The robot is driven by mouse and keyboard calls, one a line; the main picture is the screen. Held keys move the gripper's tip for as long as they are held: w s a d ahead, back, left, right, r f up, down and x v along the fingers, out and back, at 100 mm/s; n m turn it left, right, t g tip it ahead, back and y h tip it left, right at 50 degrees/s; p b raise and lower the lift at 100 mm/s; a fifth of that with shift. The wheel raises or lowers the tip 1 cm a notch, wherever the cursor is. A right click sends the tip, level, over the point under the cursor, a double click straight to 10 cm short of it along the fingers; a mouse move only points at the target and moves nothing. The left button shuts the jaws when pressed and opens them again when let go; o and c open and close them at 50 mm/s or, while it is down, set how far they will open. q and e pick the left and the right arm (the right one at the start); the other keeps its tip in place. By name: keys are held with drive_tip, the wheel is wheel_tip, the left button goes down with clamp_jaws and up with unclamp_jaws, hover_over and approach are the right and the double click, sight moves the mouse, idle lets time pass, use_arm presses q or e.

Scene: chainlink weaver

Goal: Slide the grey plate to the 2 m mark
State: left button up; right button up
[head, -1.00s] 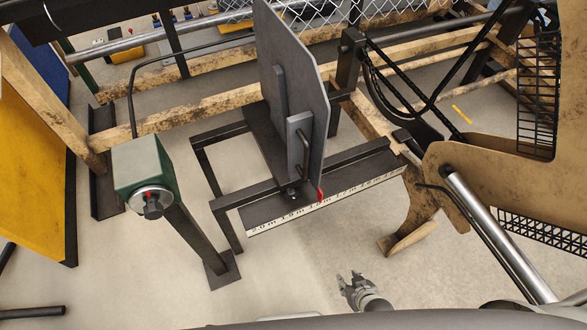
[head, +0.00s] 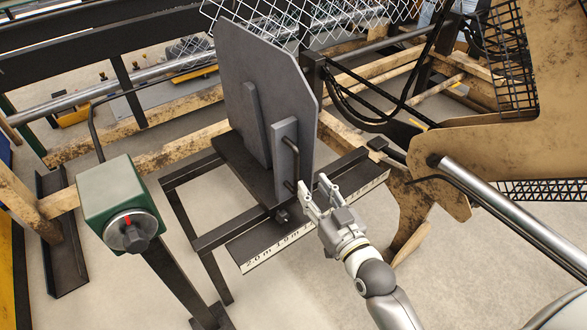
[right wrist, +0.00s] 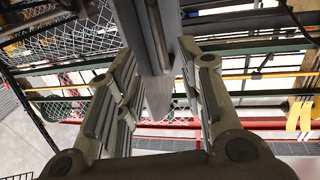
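The grey plate (head: 262,85) stands upright on a dark frame, with a bracket and dark handle bar (head: 288,165) on its near face. The white scale strip (head: 315,225) along the frame's front rail reads 2.0 m at its left end, then 1.9 m. The plate stands right of the 2.0 m mark; its red pointer is hidden. My right gripper (head: 312,184) is open at the handle, fingers pointing toward it. In the right wrist view, the plate's bracket (right wrist: 143,35) shows between the spread fingers (right wrist: 155,62); contact cannot be told. My left gripper is not in view.
A green box with a round knob (head: 122,205) stands on a post at the left. Black hoses (head: 350,108) and a large tan machine part (head: 490,150) are at the right. Chain-link mesh (head: 350,22) hangs behind the plate.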

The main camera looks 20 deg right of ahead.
sight(298, 167)
drive_tip(key=w, duration=0.5)
drive_tip(key=w+a+b, duration=0.1)
drive_tip(key=w, duration=0.2)
drive_tip(key=shift+w+a+f, duration=0.1)
drive_tip(key=shift+w+a, duration=0.1)
drive_tip(key=shift+w, duration=0.65)
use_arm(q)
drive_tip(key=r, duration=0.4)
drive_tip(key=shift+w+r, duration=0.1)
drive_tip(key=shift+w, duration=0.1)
use_arm(e)
clamp_jaws()
